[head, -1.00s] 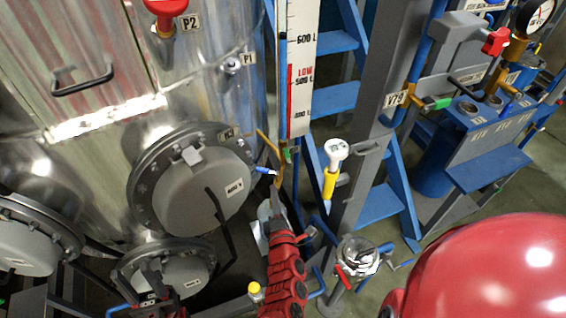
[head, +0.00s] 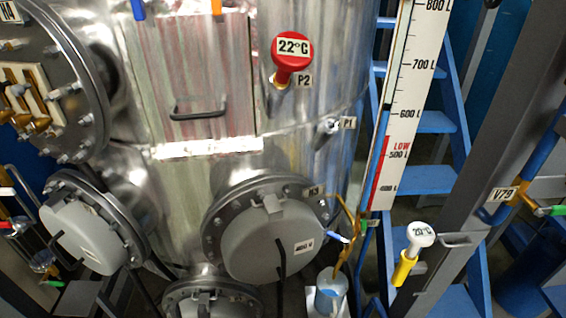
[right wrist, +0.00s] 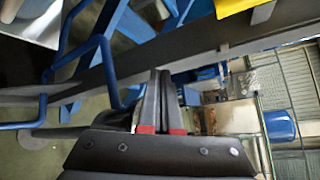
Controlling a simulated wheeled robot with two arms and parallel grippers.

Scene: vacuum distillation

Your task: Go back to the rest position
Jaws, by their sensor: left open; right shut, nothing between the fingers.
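My right gripper (right wrist: 160,74) shows in the right wrist view. Its two dark fingers lie together, with red marks at their bases and nothing between them. They point toward a long grey beam and stand clear in the foreground. I cannot make out either gripper or arm in the head view. A small bluish container (head: 330,297) stands below the brown pipe (head: 344,255) with its blue-handled valve (head: 338,238), and no gripper shows at it.
A large steel tank (head: 195,190) with round hatches fills the left and middle. A level scale (head: 405,110), blue stairs (head: 428,180) and a grey post (head: 480,150) stand to its right. In the right wrist view, blue pipes (right wrist: 105,65) and the grey beam (right wrist: 205,55) lie ahead.

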